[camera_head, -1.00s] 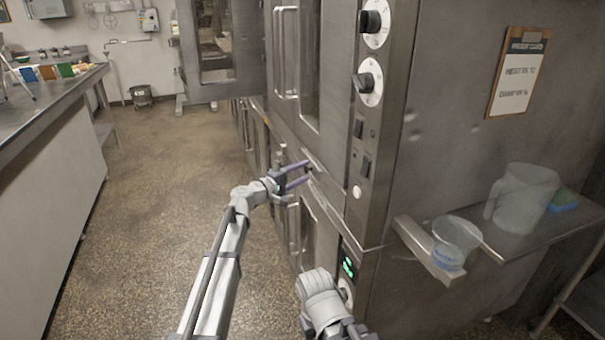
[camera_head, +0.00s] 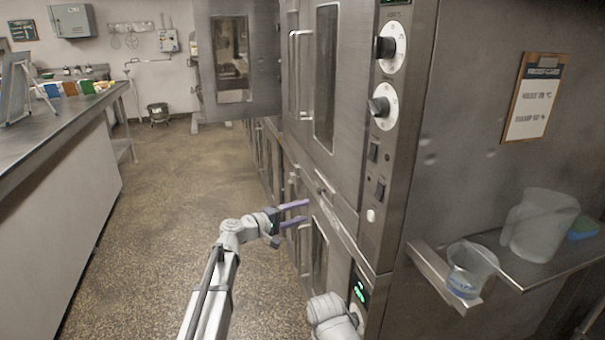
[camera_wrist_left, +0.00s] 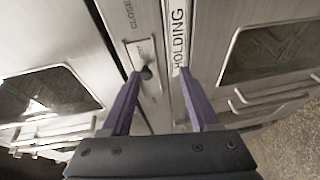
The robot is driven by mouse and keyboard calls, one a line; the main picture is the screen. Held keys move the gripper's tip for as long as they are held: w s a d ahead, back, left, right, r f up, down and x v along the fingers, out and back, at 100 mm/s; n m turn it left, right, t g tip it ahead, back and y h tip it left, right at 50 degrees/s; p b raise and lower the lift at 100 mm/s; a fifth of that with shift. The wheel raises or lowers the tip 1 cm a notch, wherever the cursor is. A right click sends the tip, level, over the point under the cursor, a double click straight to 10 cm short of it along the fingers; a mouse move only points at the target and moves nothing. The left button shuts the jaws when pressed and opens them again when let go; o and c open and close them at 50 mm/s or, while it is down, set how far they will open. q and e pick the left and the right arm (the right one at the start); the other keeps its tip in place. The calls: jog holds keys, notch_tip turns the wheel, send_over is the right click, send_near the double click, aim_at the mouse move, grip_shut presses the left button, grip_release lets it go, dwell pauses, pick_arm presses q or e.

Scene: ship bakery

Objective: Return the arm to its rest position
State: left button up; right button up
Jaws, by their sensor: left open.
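My left gripper (camera_head: 296,213) reaches in from the lower left in the head view, with two purple fingers spread apart and nothing between them. It is in front of the steel oven stack (camera_head: 341,130), beside the band between the upper and lower doors. In the left wrist view the open fingers (camera_wrist_left: 158,85) point at the oven front, with a small dark knob and a "HOLDING" label beyond them. I cannot tell whether the fingers touch the oven. Part of my other arm shows at the bottom of the head view; its gripper is not visible.
A clipboard (camera_head: 531,97) hangs on the oven side. A steel counter (camera_head: 65,115) stands at the left. The speckled floor (camera_head: 165,200) between is clear.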

pick_arm(q)
jog(key=s+a+f+m+g+y, duration=0.2)
jog(key=s+f+m+g+y, duration=0.35)
jog(key=s+f, duration=1.05)
jog(key=s+a+f+m+g+y, duration=0.1)
jog(key=s+a+f+g+y, duration=0.1)
jog(key=s+a+y, duration=0.35)
jog(key=s+a+f+g+y, duration=0.2)
jog(key=s+a, duration=0.4)
jog(key=s, duration=0.4)
jog(key=s+d+m+g+y, duration=0.15)
jog(key=s+d+m, duration=0.35)
jog(key=d, duration=0.6)
notch_tip(320, 180, up, 17)
jog(key=s+p, duration=0.1)
jog(key=p, duration=1.5)
jog(key=shift+a+n, duration=0.4)
jog(key=shift+n, duration=0.05)
jog(key=shift+s+f, duration=0.1)
jog(key=shift+f, duration=0.05)
